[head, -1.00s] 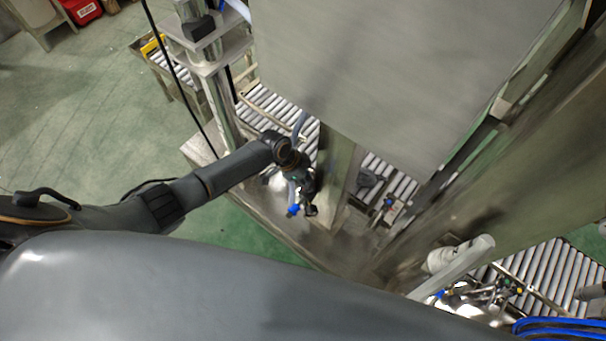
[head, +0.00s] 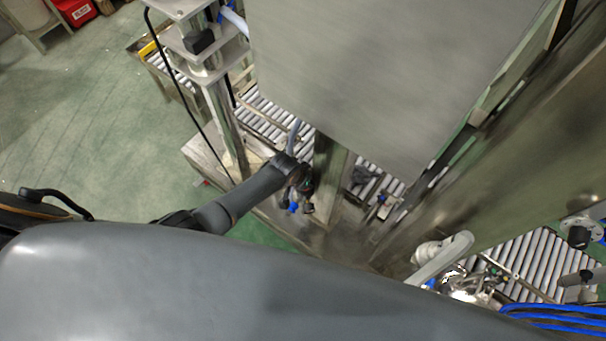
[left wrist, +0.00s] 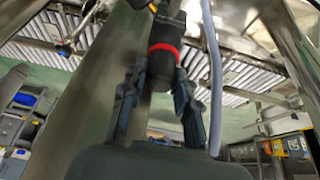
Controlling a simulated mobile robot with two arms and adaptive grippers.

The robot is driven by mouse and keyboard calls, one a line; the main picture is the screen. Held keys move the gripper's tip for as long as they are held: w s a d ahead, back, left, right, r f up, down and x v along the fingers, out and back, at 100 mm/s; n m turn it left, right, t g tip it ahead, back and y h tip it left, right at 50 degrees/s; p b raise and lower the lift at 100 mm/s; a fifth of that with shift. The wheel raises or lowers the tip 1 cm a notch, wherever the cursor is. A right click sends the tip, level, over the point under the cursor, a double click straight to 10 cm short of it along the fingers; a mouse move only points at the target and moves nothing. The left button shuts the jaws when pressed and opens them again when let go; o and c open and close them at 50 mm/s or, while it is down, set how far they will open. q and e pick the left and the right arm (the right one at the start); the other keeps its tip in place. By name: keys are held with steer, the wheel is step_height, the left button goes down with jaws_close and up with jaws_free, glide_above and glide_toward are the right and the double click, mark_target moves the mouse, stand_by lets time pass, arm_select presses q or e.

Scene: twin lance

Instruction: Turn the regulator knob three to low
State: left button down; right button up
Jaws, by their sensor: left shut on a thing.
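My left gripper (head: 300,198) is at the post under the large steel panel, among small dark and blue fittings. In the left wrist view its two fingers (left wrist: 158,88) are on either side of a black cylindrical regulator knob (left wrist: 160,62) with a red band, and they are shut on it. The knob's lower end is between the fingers. I cannot read any number or setting on it. My right gripper is not in view.
A big steel panel (head: 350,80) hangs over the work spot. A steel post (head: 328,175) stands right beside the gripper. Roller conveyors (head: 535,262) run behind and at the right. A grey hose (left wrist: 214,75) passes close to the right finger. Green floor is open at the left.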

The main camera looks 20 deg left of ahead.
arm_select(q)
steer(key=shift+s+a+f+n+y+p, duration=0.1)
steer(key=shift+n+y+p, duration=0.45)
steer(key=shift+n, duration=0.85)
steer(key=shift+s+f+n+y, duration=0.15)
steer(key=shift+n+y, duration=0.2)
steer(key=shift+n, duration=0.35)
stand_by(0.7)
steer(key=c, duration=1)
jaws_free()
steer(key=shift+a, duration=0.1)
steer(key=shift+r, duration=0.3)
steer(key=shift+s+r, duration=0.15)
steer(key=shift+r, duration=0.45)
steer(key=v, duration=1)
steer(key=shift+s+r, duration=0.15)
steer(key=shift+s, duration=0.05)
